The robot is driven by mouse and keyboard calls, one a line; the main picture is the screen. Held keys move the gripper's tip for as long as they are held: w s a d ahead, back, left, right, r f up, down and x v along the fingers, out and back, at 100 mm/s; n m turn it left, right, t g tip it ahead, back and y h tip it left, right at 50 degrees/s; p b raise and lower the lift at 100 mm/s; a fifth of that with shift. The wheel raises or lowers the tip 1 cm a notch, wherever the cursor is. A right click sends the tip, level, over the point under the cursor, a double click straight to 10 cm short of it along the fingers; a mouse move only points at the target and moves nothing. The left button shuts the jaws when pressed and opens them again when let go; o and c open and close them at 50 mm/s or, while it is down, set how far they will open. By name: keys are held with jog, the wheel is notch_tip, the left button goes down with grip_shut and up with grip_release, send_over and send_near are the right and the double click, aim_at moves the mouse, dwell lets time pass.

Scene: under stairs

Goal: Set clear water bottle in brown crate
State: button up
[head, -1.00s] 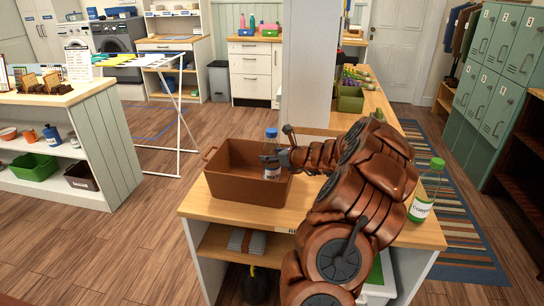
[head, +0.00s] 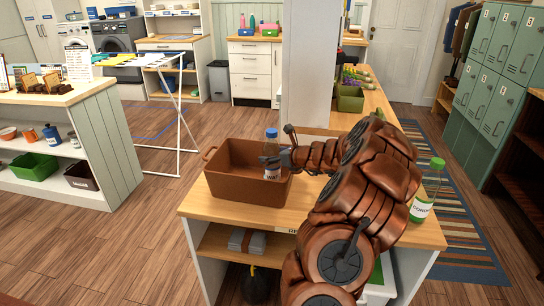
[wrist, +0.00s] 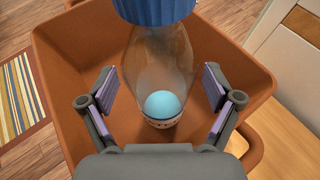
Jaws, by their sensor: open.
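The clear water bottle (head: 272,150) with a blue cap is upright inside the brown crate (head: 240,190), near its right end. The crate's front wall hides the bottle's base in the head view. My gripper (head: 277,159) reaches over the crate's right side to the bottle. In the wrist view the bottle (wrist: 150,65) is between my open fingers (wrist: 160,90), with a gap visible on each side. The crate's walls (wrist: 65,75) surround it. A light blue round shape (wrist: 163,104) shows at the bottle's lower part; I cannot tell whether it is inside or behind it.
The crate stands on a wooden-topped counter (head: 225,212). A green-capped bottle (head: 425,190) stands at the counter's right, beyond my arm. A white pillar (head: 308,65) rises behind the crate. A green bin with produce (head: 350,98) is farther back. Bare counter shows in front of the crate.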

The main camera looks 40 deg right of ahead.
jog(key=v, duration=1.1)
jog(key=shift+s+r, duration=0.2)
jog(key=shift+s, duration=0.05)
jog(key=shift+w+a, duration=0.1)
jog(key=w+a+r+n+g+y, duration=0.25)
jog(key=a+n, duration=0.35)
jog(key=a, duration=0.6)
jog(key=w+a+r+n+g+y, duration=0.15)
jog(key=a+n+y, duration=0.3)
jog(key=a, duration=0.75)
jog(key=s+a+f+n+g, duration=0.1)
jog(key=s+a+n+g, duration=0.35)
jog(key=a+n, duration=0.8)
jog(key=s+a+f+n+g+h, duration=0.25)
jog(key=s+a+n+g, duration=0.3)
jog(key=s+a, duration=0.75)
jog(key=s+d+f+n+h, duration=0.1)
jog(key=s+d+n+h, duration=0.1)
jog(key=s, duration=0.5)
jog(key=s+d+f+n+g+h, duration=0.1)
jog(key=s+d+n+h, duration=0.1)
jog(key=s+d+n, duration=0.2)
jog(key=s+n, duration=0.2)
jog(key=s, duration=0.1)
jog(key=shift+f, duration=0.15)
